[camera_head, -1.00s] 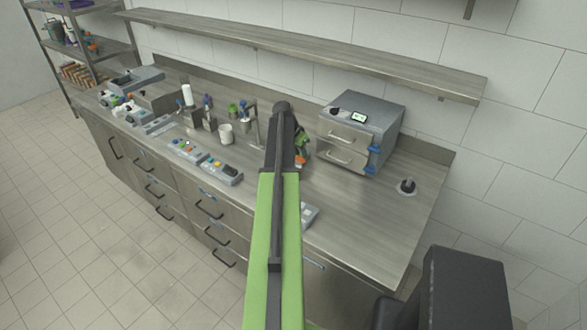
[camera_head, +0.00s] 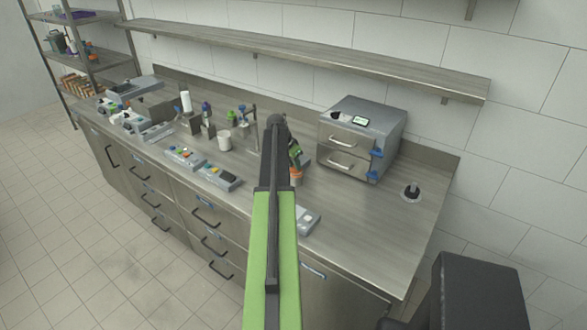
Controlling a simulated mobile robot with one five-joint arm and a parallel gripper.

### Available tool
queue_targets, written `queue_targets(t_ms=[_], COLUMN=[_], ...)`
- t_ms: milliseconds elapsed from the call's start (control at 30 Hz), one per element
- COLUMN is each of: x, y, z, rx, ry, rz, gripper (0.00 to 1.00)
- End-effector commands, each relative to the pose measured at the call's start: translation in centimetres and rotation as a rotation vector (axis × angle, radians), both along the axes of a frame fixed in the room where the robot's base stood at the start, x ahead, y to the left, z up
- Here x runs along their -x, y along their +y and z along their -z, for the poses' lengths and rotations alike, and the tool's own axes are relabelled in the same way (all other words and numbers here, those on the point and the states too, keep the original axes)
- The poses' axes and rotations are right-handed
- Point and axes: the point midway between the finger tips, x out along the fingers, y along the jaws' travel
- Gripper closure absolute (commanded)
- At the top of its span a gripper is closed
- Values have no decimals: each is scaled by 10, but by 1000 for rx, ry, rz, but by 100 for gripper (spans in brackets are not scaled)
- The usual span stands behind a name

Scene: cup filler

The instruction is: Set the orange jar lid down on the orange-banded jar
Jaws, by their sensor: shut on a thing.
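My gripper (camera_head: 294,154) shows as a small dark and green shape just right of my arm, above the worktop in front of the drawer unit. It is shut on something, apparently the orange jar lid. A small orange patch (camera_head: 297,172) shows directly below it. At this size I cannot tell the lid from the orange-banded jar there, nor whether the two touch. My arm hides part of the gripper and the worktop left of it.
A grey two-drawer unit (camera_head: 361,138) with blue clips stands behind right. A white cup (camera_head: 224,140), small bottles and grey trays (camera_head: 220,176) with coloured pieces stand to the left. A dark knob (camera_head: 412,189) stands far right. The right front worktop (camera_head: 365,225) is clear.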

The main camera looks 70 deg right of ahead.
Motion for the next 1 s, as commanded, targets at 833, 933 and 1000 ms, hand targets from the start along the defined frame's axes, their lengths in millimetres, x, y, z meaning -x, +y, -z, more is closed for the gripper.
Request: queue_targets(t_ms=[833,933,1000], x=[-5,-9,-11], y=[12,20,26], z=[-38,-60,-76], rx=[0,0,0], ry=[0,0,0], rz=[-2,-3,-3], gripper=[59,59,59])
